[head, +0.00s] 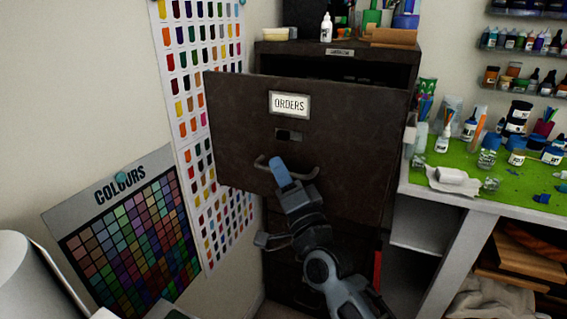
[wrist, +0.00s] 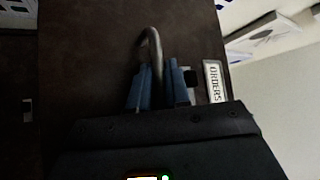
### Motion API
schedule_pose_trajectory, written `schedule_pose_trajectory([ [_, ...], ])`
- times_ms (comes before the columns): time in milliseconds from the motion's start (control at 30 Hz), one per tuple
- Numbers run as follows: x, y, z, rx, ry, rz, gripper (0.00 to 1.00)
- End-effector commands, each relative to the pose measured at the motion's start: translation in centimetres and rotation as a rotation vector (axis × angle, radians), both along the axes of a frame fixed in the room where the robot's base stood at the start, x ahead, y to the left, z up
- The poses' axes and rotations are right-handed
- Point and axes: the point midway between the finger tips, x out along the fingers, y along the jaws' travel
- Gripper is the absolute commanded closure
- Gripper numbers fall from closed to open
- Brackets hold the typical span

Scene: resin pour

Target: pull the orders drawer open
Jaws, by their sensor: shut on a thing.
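The orders drawer (head: 235,120) is the top drawer of a dark brown metal cabinet (head: 400,75) in the head view, with a white ORDERS label (head: 289,104). It stands out from the cabinet front, and its dark inside shows a little behind its top edge. Its curved metal handle (head: 302,174) is low on the front. My gripper (head: 279,172) is at the left part of this handle. In the wrist view the blue fingers (wrist: 157,88) are shut around the handle bar (wrist: 152,45), with the label (wrist: 214,82) beside them.
A green-topped bench (head: 480,180) crowded with bottles and jars stands close to the right. Colour charts (head: 130,235) hang or lean at the left wall. Bottles and boxes (head: 390,37) stand on top of the cabinet.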

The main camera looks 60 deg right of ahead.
Motion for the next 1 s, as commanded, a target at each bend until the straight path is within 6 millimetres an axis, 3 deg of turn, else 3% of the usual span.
schedule_pose_trajectory([
  [300,0.0,0.0,-0.1,0.001,0.0,-0.001,1.0],
  [333,0.0,0.0,-0.1,0.001,0.0,-0.001,0.8],
  [500,0.0,0.0,-0.1,0.001,0.0,-0.001,0.64],
  [767,-0.1,0.1,-0.1,0.0,0.0,0.0,0.64],
  [1000,-2.1,1.6,-1.5,0.001,0.002,0.001,0.64],
])
